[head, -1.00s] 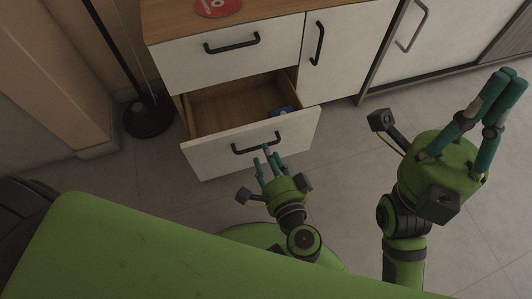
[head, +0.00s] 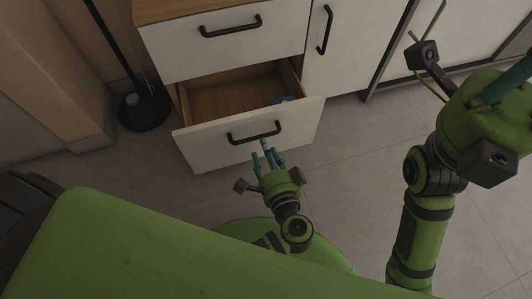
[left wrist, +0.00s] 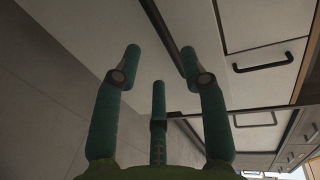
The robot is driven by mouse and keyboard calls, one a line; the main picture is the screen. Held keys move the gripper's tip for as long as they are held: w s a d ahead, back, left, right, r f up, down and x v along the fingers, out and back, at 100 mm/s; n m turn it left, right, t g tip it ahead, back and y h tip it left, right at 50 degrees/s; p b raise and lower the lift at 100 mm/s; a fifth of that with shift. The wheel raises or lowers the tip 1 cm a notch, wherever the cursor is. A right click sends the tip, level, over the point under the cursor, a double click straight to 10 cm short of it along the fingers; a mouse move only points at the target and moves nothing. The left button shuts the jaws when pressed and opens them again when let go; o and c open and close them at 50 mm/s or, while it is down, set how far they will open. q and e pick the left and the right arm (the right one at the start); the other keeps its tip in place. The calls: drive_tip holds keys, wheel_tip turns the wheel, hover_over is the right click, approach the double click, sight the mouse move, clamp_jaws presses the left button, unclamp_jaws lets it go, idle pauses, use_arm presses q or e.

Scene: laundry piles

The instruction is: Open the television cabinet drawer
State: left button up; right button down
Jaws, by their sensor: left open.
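The television cabinet (head: 350,50) is white with a wooden top. Its lower drawer (head: 205,153) stands pulled out, with the wooden inside showing. The drawer's black bar handle (head: 242,139) is on its front. My left gripper (head: 266,153) is open, its teal fingers just below the right part of this handle; I cannot tell whether they touch it. In the left wrist view the three fingers (left wrist: 158,75) are spread with nothing between them. My right gripper (head: 500,92) is at the right edge, away from the cabinet, its fingertips cut off.
A small blue item (head: 282,100) lies in the open drawer. The upper drawer (head: 225,45) and the door (head: 350,35) beside it are closed. A black lamp base (head: 145,108) stands left of the cabinet. The tiled floor (head: 345,150) right of the drawer is clear.

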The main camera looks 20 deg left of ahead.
use_arm(q)
clamp_jaws()
unclamp_jaws()
drive_tip(key=v, duration=1.2)
